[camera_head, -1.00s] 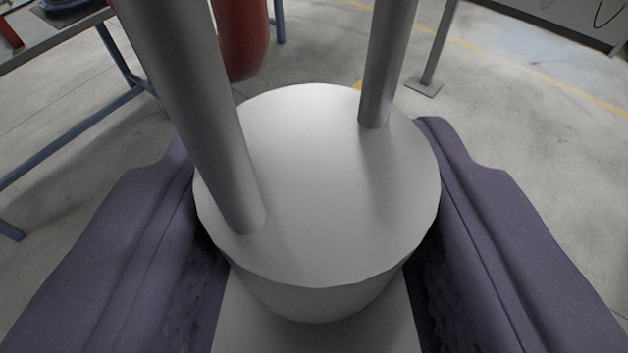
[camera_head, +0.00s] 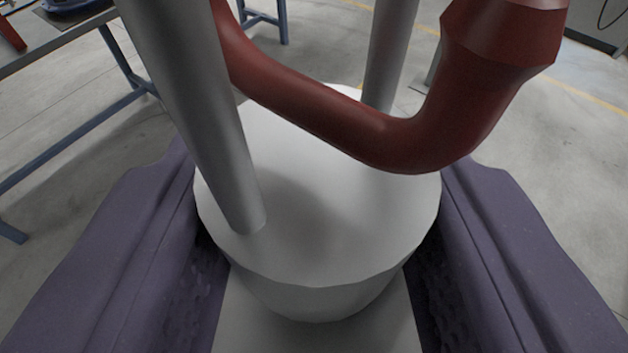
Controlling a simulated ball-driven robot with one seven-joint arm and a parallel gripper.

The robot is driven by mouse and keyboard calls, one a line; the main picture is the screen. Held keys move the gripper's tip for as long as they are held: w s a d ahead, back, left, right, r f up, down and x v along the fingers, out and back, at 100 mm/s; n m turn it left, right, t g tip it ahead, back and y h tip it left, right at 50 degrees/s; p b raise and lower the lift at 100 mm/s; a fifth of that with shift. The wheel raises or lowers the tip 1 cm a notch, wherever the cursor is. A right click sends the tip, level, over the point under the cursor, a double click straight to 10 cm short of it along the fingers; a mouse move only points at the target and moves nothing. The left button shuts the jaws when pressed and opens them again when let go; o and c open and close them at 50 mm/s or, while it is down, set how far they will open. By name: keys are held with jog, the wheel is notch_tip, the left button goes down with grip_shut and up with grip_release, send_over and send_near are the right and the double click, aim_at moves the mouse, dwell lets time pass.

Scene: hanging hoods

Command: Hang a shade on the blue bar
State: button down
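My gripper (camera_head: 315,265) has two purple padded fingers, left and right. They are shut on a pale grey round piece, which I take to be the shade (camera_head: 310,235). Two grey posts rise from its top, one at left (camera_head: 195,110) and one at right (camera_head: 390,50); their upper ends are out of view. A red curved tube (camera_head: 400,145) runs above the shade, behind the left post and in front of the right post. I cannot tell whether it touches them. I cannot make out a blue bar in this view.
A table with blue-grey legs (camera_head: 120,60) stands at the left, with a dark blue object (camera_head: 68,5) at its top edge. Another blue-grey frame (camera_head: 265,20) stands farther back. At the right is open concrete floor (camera_head: 560,140) with a yellow line.

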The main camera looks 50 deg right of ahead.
jog(key=shift+f+b, duration=1.3)
jog(key=shift+f, duration=0.05)
jog(key=shift+c, duration=2.2)
grip_release()
